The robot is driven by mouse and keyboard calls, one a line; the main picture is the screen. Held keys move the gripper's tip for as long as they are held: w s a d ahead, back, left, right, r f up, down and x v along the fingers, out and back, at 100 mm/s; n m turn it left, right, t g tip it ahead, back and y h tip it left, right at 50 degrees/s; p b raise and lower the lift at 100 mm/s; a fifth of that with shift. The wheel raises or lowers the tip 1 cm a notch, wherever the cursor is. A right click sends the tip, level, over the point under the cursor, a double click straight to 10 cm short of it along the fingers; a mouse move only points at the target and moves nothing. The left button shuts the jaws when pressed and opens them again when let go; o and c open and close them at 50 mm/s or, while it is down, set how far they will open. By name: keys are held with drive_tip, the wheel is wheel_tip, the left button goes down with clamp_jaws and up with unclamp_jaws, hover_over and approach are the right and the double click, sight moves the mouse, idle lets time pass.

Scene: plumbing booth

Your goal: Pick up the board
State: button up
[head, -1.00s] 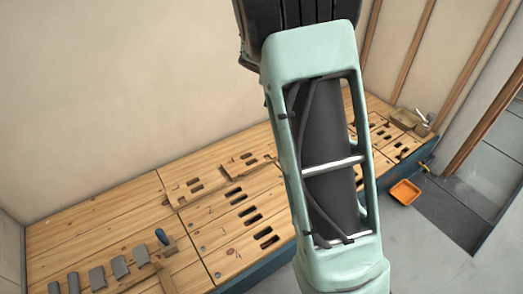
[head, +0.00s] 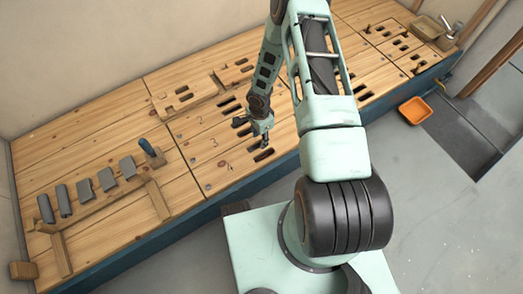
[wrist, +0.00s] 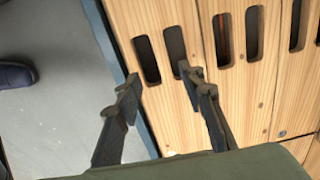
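Pale wooden boards with dark slots make up the bench top in the head view; which one is the task's board cannot be told. The front board (wrist: 170,125) lies along the blue bench edge in the wrist view, with seams between it and its neighbours. My gripper (wrist: 158,82) is open and empty, pointing down over this front strip. Its left finger is near the blue edge and its right finger is by a dark slot. In the head view my gripper (head: 262,138) is above the slots near the front edge; contact with the wood cannot be told.
Several grey pieces (head: 85,188) and a blue-handled tool (head: 148,147) are on the bench's left part, with raised wooden strips (head: 158,200). A wooden box (head: 425,27) is at the far right. An orange tray (head: 415,110) lies on the open grey floor.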

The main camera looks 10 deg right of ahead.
drive_tip(key=b, duration=0.1)
hover_over(261, 150)
drive_tip(key=f, duration=0.4)
drive_tip(key=shift+s+a+f, duration=0.25)
drive_tip(key=shift+f, duration=0.15)
drive_tip(key=f+b, duration=0.1)
drive_tip(key=f, duration=0.2)
drive_tip(key=f+b, duration=0.1)
drive_tip(key=f, duration=0.1)
drive_tip(key=shift+w+d+f+b, duration=0.1)
drive_tip(key=shift+w+d+b, duration=0.05)
drive_tip(key=shift+w+b, duration=0.15)
drive_tip(key=shift+c, duration=0.6)
clamp_jaws()
